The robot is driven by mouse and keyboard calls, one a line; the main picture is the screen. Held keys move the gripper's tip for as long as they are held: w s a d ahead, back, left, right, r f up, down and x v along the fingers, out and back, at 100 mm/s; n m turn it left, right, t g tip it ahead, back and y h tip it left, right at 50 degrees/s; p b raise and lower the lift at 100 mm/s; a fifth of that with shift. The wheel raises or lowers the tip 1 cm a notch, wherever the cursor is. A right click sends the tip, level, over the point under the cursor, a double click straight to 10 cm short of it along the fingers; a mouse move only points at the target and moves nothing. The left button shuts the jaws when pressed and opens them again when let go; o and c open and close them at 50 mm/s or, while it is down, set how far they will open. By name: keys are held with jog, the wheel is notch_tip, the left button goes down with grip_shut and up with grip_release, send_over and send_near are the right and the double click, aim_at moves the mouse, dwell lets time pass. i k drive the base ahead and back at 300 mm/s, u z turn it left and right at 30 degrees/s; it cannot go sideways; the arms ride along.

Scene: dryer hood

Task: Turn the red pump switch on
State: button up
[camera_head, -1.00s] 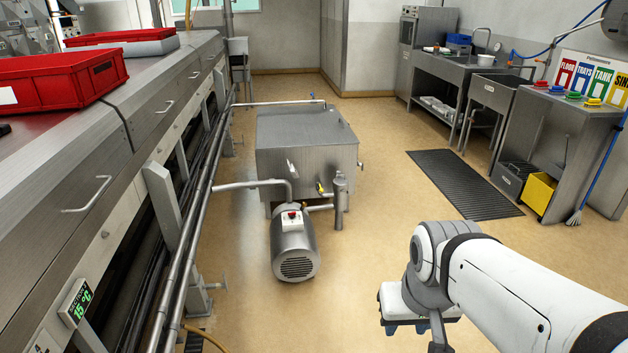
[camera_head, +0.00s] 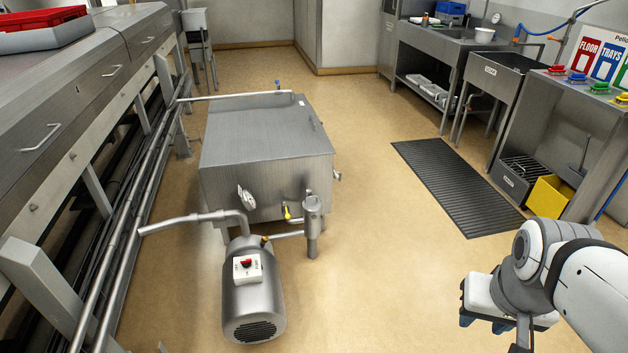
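The red pump switch (camera_head: 247,263) is a small red knob on a white plate on top of the grey pump motor (camera_head: 252,305). The motor lies on the floor in front of a steel tank (camera_head: 265,150). The lettering on the plate is too small to read. My gripper (camera_head: 490,325) hangs at the lower right, well to the right of the pump and apart from it. Its fingers show only in part, as blue tips at the picture's lower right, so its opening is not clear.
Steel pipes (camera_head: 190,219) run from the pump to the left machine line (camera_head: 75,110). A yellow-handled valve (camera_head: 287,211) and an upright filter (camera_head: 312,220) stand beside the tank. Open floor (camera_head: 390,270) lies between pump and arm. A dark mat (camera_head: 455,185) and yellow bin (camera_head: 549,196) are at right.

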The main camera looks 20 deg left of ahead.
aim_at(246, 263)
jog(key=u, duration=0.35)
jog(key=i, duration=1.35)
jog(key=u, duration=1.4)
jog(key=i, duration=0.6)
jog(key=u, duration=0.25)
jog(key=k, duration=0.75)
jog(key=u, duration=0.2)
jog(key=i, duration=0.75)
jog(key=z, duration=0.1)
